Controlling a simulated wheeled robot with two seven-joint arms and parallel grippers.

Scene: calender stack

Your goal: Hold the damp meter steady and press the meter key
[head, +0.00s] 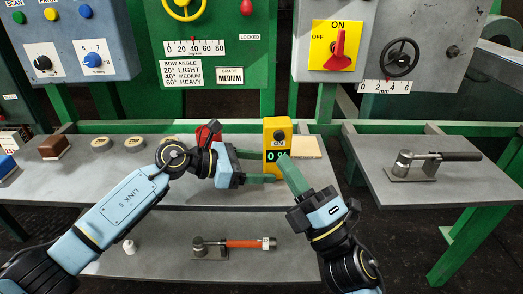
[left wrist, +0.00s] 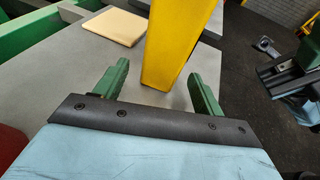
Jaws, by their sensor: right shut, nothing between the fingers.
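The yellow damp meter (head: 268,133) stands upright on the grey bench, with a dark round key (head: 279,134), an ON label and a green display reading 0 %. My left gripper (head: 267,167) is open at the meter's left side. In the left wrist view, its green fingers (left wrist: 158,72) lie on either side of the yellow meter body (left wrist: 170,40), with a clear gap at the left finger. My right gripper (head: 283,159) is shut and empty. Its fingertips are in front of the meter near the display, below the key; contact cannot be told.
A pale flat block (head: 307,147) lies right of the meter, and a red object (head: 208,132) is behind my left wrist. Round discs (head: 134,143) sit at left. A lower shelf holds an orange-handled tool (head: 243,243). A right-hand table (head: 400,185) carries a black-handled tool (head: 455,156).

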